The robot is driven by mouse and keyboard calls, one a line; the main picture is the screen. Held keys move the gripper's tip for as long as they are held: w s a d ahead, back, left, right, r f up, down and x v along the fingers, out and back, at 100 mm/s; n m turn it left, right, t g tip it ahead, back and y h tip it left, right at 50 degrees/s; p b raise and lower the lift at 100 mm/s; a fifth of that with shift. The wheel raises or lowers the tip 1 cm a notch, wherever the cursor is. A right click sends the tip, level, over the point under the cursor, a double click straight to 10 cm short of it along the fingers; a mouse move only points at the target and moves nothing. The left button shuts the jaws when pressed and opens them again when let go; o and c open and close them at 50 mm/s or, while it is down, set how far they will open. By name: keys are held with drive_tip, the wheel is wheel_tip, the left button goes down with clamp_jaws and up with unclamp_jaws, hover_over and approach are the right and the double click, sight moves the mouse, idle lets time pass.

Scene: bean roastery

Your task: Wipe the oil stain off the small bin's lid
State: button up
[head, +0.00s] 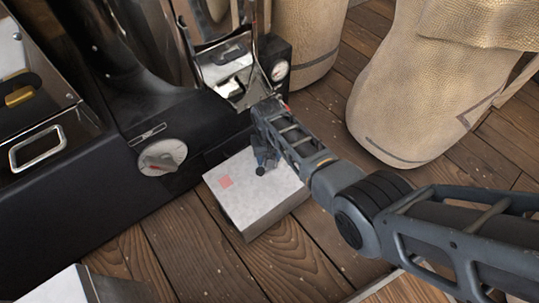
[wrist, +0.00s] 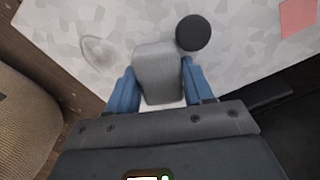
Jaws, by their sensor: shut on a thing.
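The small bin (head: 243,212) is a pale box on the plank floor beside the black machine. Its lid (wrist: 245,65) is mottled white-grey, with a round black knob (wrist: 193,33) and a pink square (wrist: 298,18). A faint greyish ring-shaped smear (wrist: 98,50), seemingly the oil stain, lies left of the knob in the wrist view. My gripper (head: 264,160) is over the lid, its blue fingers shut on a grey block (wrist: 158,72). The block is close beside the knob and right of the smear; I cannot tell whether it touches the lid.
The black machine (head: 165,192) with a round gauge and shiny metal parts stands left of and behind the bin. Full tan sacks (head: 410,95) stand at the back and right. The plank floor (head: 195,245) in front of the bin is clear. A pale box (head: 62,288) is at the lower left.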

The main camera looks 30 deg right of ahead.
drive_tip(key=shift+r+p, duration=2.95)
drive_tip(key=shift+r, duration=0.05)
wheel_tip(320, 180, up, 3)
drive_tip(key=p, duration=0.3)
drive_tip(key=shift+r, duration=0.1)
